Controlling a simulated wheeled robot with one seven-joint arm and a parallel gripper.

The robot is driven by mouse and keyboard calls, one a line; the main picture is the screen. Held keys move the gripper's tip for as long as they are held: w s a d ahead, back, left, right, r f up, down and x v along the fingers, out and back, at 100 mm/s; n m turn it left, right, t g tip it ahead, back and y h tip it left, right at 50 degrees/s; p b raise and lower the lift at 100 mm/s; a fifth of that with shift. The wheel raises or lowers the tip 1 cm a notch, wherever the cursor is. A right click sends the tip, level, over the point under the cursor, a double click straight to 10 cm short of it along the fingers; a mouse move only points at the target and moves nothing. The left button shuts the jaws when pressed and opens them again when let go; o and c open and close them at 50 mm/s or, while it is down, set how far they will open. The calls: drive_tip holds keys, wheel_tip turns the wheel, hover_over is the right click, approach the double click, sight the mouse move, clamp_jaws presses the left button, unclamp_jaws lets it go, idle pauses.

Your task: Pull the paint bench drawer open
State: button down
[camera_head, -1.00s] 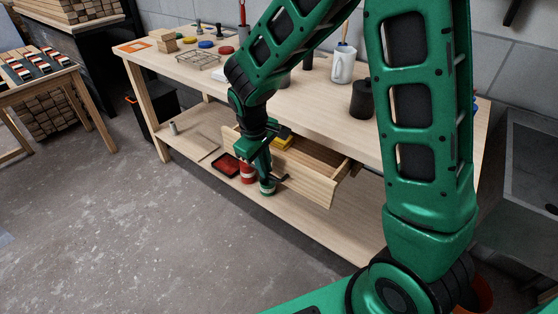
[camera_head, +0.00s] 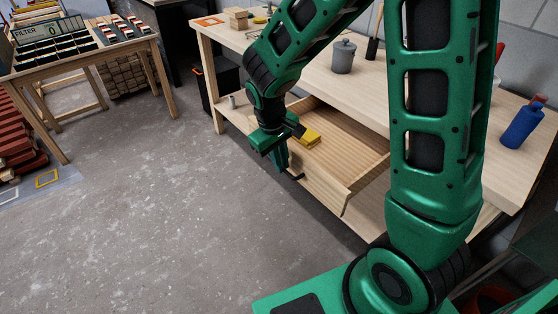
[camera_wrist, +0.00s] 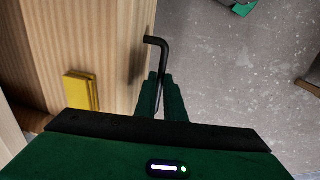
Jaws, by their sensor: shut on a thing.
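The paint bench (camera_head: 440,120) has pale wood, and its drawer (camera_head: 340,140) stands well out from under the top. A yellow block-like thing (camera_head: 308,137) lies inside the drawer; it also shows in the wrist view (camera_wrist: 78,92). The black bar handle (camera_wrist: 156,42) is on the drawer front (camera_head: 325,188). My gripper (camera_head: 282,168) is at the drawer front, its fingers (camera_wrist: 161,98) shut on the handle. One bent end of the handle sticks out beyond the fingers; the rest is hidden by them.
A grey lidded pot (camera_head: 343,57) and a blue bottle (camera_head: 522,127) stand on the bench top. A black bin (camera_head: 217,85) is by the bench's left end. A sorting table (camera_head: 85,60) stands at the far left. The concrete floor (camera_head: 190,220) before the drawer is clear.

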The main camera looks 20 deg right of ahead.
drive_tip(key=shift+w+r, duration=0.1)
drive_tip(key=shift+w, duration=0.1)
drive_tip(key=c, duration=1.8)
unclamp_jaws()
drive_tip(key=shift+c, duration=0.2)
drive_tip(key=shift+s, duration=0.1)
wheel_tip(320, 180, up, 10)
drive_tip(key=a, duration=0.2)
drive_tip(key=shift+s+r, duration=0.2)
drive_tip(key=shift+s, duration=0.05)
